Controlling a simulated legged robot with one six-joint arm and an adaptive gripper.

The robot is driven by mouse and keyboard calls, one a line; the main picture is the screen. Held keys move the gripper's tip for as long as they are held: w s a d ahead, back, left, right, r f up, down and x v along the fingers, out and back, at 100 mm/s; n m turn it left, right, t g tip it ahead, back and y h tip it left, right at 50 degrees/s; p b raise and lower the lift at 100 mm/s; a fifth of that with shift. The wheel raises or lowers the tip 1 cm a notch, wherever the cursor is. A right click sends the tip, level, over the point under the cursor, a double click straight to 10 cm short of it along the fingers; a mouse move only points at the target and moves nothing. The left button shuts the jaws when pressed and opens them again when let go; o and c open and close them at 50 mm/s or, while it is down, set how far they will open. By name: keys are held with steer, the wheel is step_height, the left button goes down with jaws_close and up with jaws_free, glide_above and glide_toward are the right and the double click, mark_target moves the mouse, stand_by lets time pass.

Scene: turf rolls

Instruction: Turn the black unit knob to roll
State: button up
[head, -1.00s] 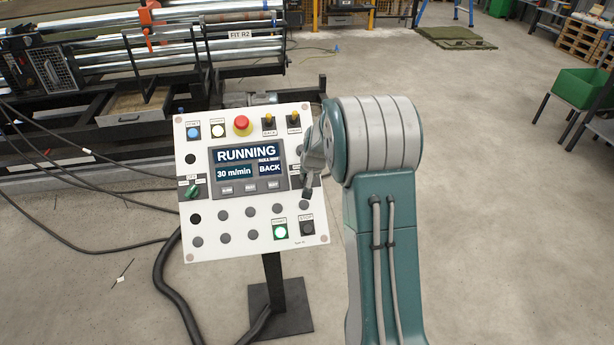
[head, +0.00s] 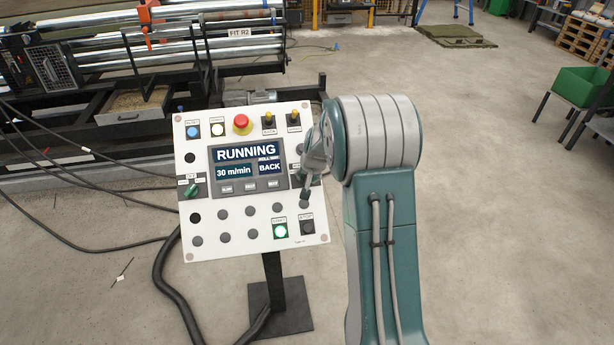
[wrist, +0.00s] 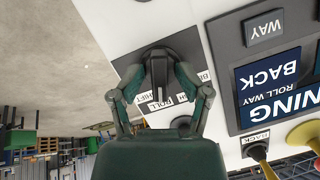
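The black unit knob (wrist: 160,68) is on a dark plate on the white control panel (head: 232,252). In the wrist view my gripper (wrist: 160,84) has one finger on each side of the knob, and the fingertips appear closed against it. Small labels reading ROLL and SHIFT, and one partly covered, lie around the knob's near end. That end points toward the ROLL and SHIFT labels; the exact position is hard to tell.
The display (head: 248,168) reads RUNNING, 30 m/min, ROLL WAY BACK. A red stop button (head: 241,122), two toggles above, a green knob (head: 192,191) and a lit green button (head: 280,231) share the panel.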

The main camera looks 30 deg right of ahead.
steer(key=shift+r, duration=0.2)
steer(key=v, duration=1.1)
steer(key=shift+s+r, duration=0.15)
steer(key=shift+s, duration=0.05)
steer(key=s+a+r+n, duration=0.3)
steer(key=s+a+r, duration=0.6)
steer(key=s+a, duration=0.3)
steer(key=s+a+n, duration=0.2)
steer(key=s, duration=0.6)
steer(key=s+a+n, duration=0.1)
steer(key=s+a, duration=0.2)
steer(key=s, duration=0.6)
steer(key=shift+n+t, duration=0.3)
steer(key=shift+n, duration=0.1)
